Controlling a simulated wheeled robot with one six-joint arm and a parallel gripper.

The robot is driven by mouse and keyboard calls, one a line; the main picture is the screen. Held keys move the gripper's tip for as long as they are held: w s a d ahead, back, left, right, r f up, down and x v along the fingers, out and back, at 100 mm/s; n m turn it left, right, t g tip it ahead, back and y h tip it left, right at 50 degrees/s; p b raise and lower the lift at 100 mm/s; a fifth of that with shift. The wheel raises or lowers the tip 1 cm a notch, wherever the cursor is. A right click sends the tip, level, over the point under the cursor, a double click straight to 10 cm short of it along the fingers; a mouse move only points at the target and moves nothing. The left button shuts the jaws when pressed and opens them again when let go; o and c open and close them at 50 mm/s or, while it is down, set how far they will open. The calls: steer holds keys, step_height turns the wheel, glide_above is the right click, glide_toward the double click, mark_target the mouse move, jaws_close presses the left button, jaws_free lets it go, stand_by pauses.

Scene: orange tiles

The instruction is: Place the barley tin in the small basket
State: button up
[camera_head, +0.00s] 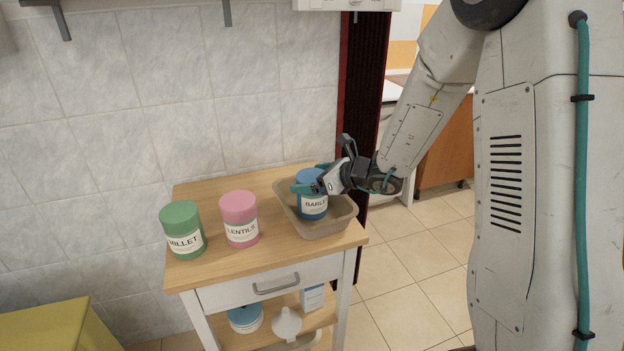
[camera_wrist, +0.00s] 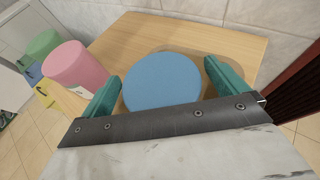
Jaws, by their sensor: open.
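The blue barley tin (camera_head: 312,203) stands inside the small tan basket (camera_head: 335,227) at the right end of the wooden cart top. My gripper (camera_head: 308,188) is at the tin's upper part, with its teal fingers open on either side of it. In the wrist view the tin's blue lid (camera_wrist: 162,82) lies between the two fingers (camera_wrist: 160,88), with a visible gap on the right side. Much of the basket is hidden behind the tin and gripper; part of its rim shows beyond the lid in the wrist view.
A pink lentils tin (camera_head: 240,219) and a green millet tin (camera_head: 183,230) stand left of the basket on the cart top (camera_head: 222,275). A tiled wall is behind the cart. A lower shelf holds a blue-lidded container (camera_head: 245,317), a white funnel-like item (camera_head: 286,323) and a box (camera_head: 312,298).

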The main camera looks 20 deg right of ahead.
steer(key=v, duration=1.2)
steer(key=s+a+r+n+g, duration=0.35)
steer(key=s+a+n, duration=0.25)
steer(key=s+n, duration=0.2)
steer(key=s+a+r+n+g, duration=0.3)
steer(key=s+a+n+g, duration=0.25)
steer(key=s+n, duration=0.25)
steer(key=s+d+r+n+h, duration=0.1)
steer(key=s+d+n+h, duration=0.3)
steer(key=s+n, duration=0.2)
steer(key=s+d+n+h, duration=0.3)
steer(key=s+n+h, duration=0.1)
steer(key=s+n, duration=0.2)
steer(key=shift+s+d+r, duration=0.4)
steer(key=shift+s, duration=0.4)
